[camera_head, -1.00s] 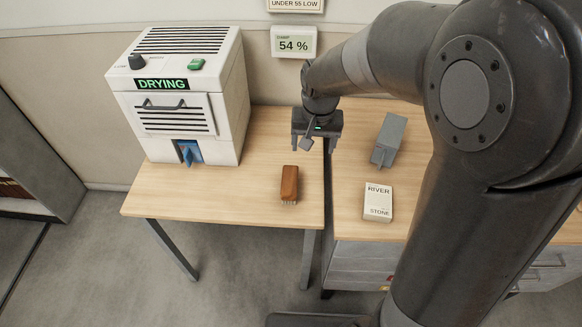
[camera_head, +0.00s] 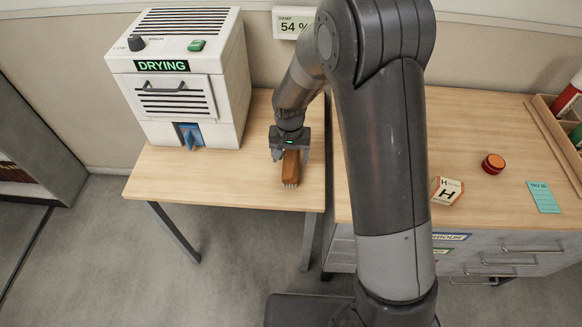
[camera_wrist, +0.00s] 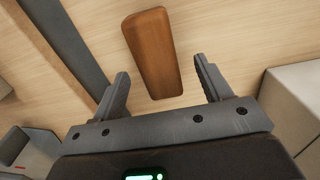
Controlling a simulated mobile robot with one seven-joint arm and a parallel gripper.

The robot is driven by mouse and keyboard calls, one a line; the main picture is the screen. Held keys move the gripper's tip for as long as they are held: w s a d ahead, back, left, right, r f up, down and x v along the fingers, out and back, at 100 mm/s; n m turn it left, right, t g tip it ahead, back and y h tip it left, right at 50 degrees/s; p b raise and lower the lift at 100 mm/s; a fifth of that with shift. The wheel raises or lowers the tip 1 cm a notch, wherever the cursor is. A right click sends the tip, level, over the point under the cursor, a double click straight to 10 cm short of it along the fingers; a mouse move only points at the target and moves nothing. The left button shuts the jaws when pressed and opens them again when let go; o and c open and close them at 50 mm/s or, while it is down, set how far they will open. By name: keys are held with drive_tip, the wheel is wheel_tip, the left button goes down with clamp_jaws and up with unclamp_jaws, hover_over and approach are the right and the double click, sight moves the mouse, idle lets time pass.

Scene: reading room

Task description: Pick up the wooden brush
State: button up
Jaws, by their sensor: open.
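The wooden brush (camera_head: 291,168) lies on the light wood table, a brown block with pale bristles showing at its near end. In the wrist view the brush (camera_wrist: 151,52) is a tilted brown block just beyond the fingertips. My gripper (camera_head: 289,158) is over the far end of the brush in the head view, which hides that end. In the wrist view my gripper (camera_wrist: 160,72) is open, with a finger to each side of the brush's near end and a gap on both sides. Nothing is held.
A white drying machine (camera_head: 226,80) with a green "DRYING" sign stands left on the table (camera_head: 165,180). Right of a gap is a drawer cabinet (camera_head: 480,215) with a red round tin (camera_head: 493,163), a cream "H" block (camera_head: 446,191) and a teal card (camera_head: 543,197). The table's front left is clear.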

sight(291, 162)
wheel_tip(291, 162, down, 5)
drive_tip(key=shift+d+f, duration=0.1)
drive_tip(key=shift+d, duration=0.05)
drive_tip(key=shift+c, duration=0.2)
drive_tip(key=c, duration=1.1)
